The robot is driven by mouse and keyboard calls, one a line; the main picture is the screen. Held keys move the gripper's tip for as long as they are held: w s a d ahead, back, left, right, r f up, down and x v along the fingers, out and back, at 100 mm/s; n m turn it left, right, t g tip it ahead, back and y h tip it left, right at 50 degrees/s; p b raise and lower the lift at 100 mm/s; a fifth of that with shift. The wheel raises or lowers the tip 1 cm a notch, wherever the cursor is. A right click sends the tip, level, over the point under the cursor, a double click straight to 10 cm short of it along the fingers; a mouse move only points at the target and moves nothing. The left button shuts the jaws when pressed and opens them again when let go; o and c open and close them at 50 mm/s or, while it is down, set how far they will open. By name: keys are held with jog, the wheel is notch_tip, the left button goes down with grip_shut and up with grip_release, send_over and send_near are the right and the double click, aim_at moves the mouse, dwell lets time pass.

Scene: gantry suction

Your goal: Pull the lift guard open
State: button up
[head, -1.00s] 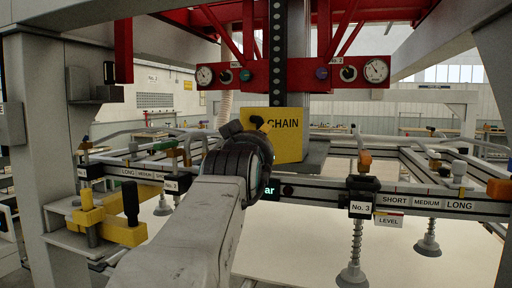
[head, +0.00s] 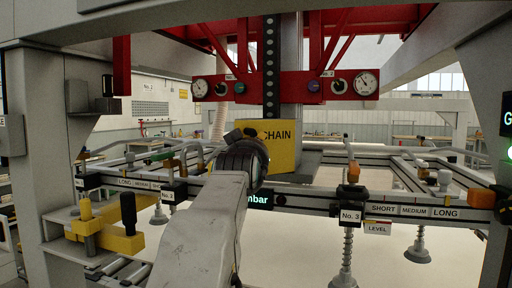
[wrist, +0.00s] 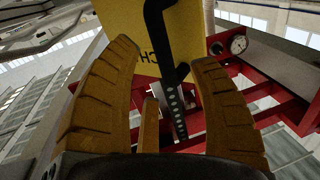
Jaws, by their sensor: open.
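The lift guard is a yellow panel marked CHAIN (head: 283,150) in front of the dark perforated lift column. It looks closed. In the wrist view the yellow panel (wrist: 185,32) fills the top middle, with a black bent handle (wrist: 155,28) on it. My gripper (wrist: 165,58) is open, its two ribbed orange-brown fingers to either side of the handle's lower part. I cannot tell whether they touch it. In the head view my arm and wrist hide the guard's left part, the handle and most of my gripper.
A red frame with gauges (head: 366,83) is above the guard. A black rail with a No. 3 clamp and suction cup (head: 345,270) crosses in front at the right. A yellow bracket with a black knob (head: 128,215) stands at the left, beside a grey post (head: 60,130).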

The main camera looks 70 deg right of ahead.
jog(key=shift+p+x, duration=0.95)
jog(key=shift+x, duration=1.75)
grip_shut()
